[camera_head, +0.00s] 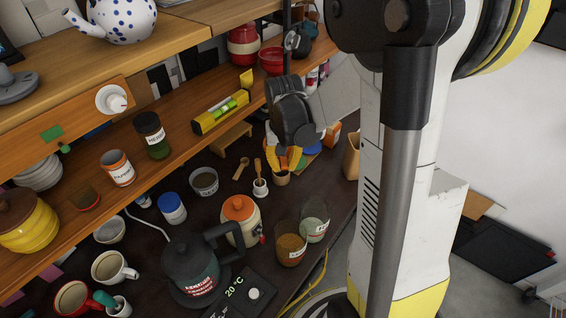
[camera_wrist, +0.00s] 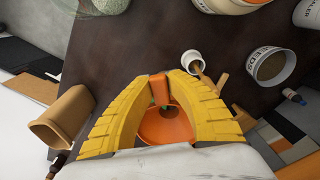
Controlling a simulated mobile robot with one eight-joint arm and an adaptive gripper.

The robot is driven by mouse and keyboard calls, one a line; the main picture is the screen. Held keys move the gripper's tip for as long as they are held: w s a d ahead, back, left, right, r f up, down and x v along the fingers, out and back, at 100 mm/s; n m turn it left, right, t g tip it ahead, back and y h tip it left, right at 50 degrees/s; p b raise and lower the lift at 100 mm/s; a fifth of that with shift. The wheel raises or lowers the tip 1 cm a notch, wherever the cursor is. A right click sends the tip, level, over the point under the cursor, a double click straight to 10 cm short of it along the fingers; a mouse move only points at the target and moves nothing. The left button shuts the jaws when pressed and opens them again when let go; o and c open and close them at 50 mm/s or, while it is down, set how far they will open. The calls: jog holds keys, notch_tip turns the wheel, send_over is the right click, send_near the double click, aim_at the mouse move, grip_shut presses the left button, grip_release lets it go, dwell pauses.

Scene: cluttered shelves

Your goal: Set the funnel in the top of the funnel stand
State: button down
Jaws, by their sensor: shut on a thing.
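My gripper (camera_head: 284,168) has yellow fingers and points down over the dark counter. In the wrist view its fingertips (camera_wrist: 158,78) close on an orange, cone-like piece with a round mouth, which looks like the funnel (camera_wrist: 165,128). The fingers hide part of it. A low wooden stand (camera_head: 231,138) with a flat top is on the counter at the back, left of my gripper; it may be the funnel stand, but I cannot make out a hole in its top. The funnel is apart from it.
A white mortar with a pestle (camera_head: 260,187) stands just left of my gripper, and a wooden spoon (camera_head: 241,168) lies beyond it. Two glass jars (camera_head: 291,250) and a dark kettle (camera_head: 190,265) stand nearer. A tan open holder (camera_head: 351,158) is to the right. Shelves hang above.

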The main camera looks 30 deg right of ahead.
jog(key=shift+h, duration=0.5)
notch_tip(320, 180, down, 4)
jog(key=b, duration=0.4)
jog(key=shift+f, duration=0.2)
jog(key=shift+d+r, duration=0.1)
jog(key=shift+r, duration=0.05)
jog(key=s+d+r+p, duration=0.2)
jog(key=s+d+r, duration=0.1)
jog(key=d, duration=0.6)
jog(key=shift+s+d+r, duration=0.15)
jog(key=shift+s+r, duration=0.05)
jog(key=shift+r, duration=0.05)
dwell(2.3)
jog(key=shift+d+p, duration=0.15)
jog(key=shift+p, duration=0.15)
dwell(0.4)
jog(key=s+d+r+p, duration=0.1)
jog(key=s+d+r, duration=0.1)
jog(key=d, duration=0.4)
jog(key=shift+s, duration=0.45)
dwell(1.3)
